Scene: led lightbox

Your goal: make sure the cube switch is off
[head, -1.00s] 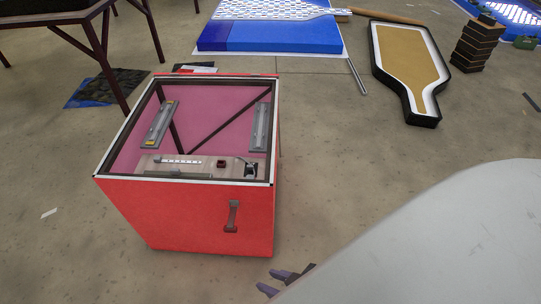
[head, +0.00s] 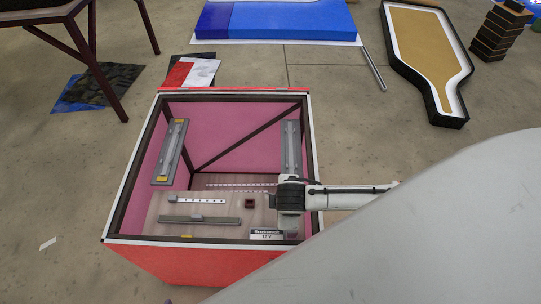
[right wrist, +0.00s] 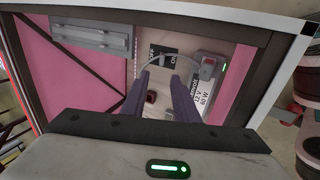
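The open-topped red box (head: 190,262) stands on the floor with a wooden board inside it. A small dark red cube (head: 249,203), which looks like the cube switch, sits on this board; whether it is on or off is too small to tell. It also shows in the right wrist view (right wrist: 152,97), beyond my fingers and between them. My right gripper (right wrist: 161,76) is open, its two purple-grey fingers apart with nothing held. In the head view my right wrist is over the box's right side, right of the cube. My left gripper is not in view.
A power unit labelled 12 V 60 W (right wrist: 202,95) has a red part and a lit green light, with a thin cable arching from it. Grey rails (head: 170,152) line the walls. The box rim surrounds my right gripper; bare floor lies left of the box.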

